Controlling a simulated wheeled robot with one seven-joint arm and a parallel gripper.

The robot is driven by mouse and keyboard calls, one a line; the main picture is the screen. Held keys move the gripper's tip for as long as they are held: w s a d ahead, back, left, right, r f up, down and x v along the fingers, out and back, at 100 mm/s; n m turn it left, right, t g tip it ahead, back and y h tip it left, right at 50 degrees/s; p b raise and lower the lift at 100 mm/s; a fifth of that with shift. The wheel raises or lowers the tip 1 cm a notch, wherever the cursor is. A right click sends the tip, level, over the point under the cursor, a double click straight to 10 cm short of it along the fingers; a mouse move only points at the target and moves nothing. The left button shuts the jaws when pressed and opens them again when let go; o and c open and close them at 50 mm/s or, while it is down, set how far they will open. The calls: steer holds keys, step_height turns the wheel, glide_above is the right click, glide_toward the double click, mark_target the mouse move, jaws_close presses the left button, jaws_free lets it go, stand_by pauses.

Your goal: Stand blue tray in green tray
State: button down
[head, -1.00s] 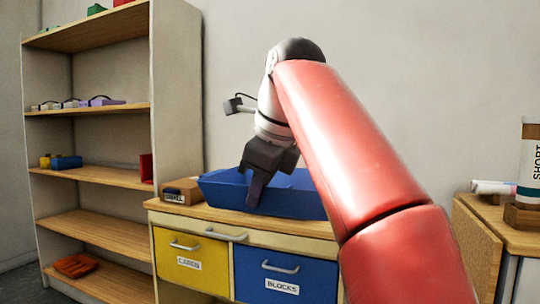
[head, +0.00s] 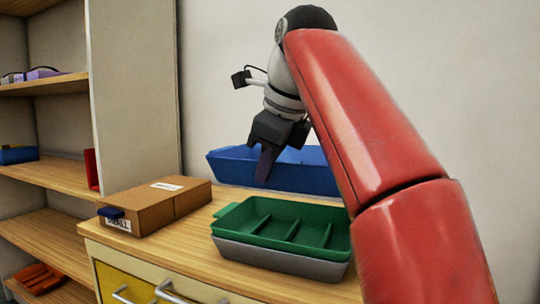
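The blue tray (head: 225,172) is at the back of the cabinet, near the wall. My gripper (head: 264,168) is at its near wall, with one dark finger in front of that wall. The gripper appears shut on the wall, though the other finger is hidden behind it. The blue tray looks roughly level. My red arm covers its right end. The green tray (head: 262,226) has several compartments and looks empty. It rests on a grey tray (head: 270,256) on the cabinet top, nearer to me than the blue tray. My arm stands close to its right end.
A brown cardboard box (head: 160,204) with a dark blue handle lies left of the green tray. The wooden cabinet top (head: 180,240) is bare between them. A shelf unit (head: 130,100) stands at the left, with an orange tray (head: 38,278) low down.

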mark_target(267, 239)
steer(key=shift+w+f, duration=0.1)
steer(key=shift+w, duration=0.4)
steer(key=shift+s+f, duration=0.15)
steer(key=shift+f, duration=0.4)
steer(key=shift+f+b, duration=2.5)
steer(key=shift+f, duration=2.3)
steer(key=c, duration=2.1)
jaws_free()
steer(key=shift+f, duration=0.1)
steer(key=o, duration=0.5)
steer(key=shift+f, duration=0.1)
steer(key=shift+o, duration=0.2)
steer(key=p+v, duration=0.2)
steer(key=v, duration=0.6)
steer(key=shift+r+p, duration=0.35)
steer(key=shift+r, duration=0.05)
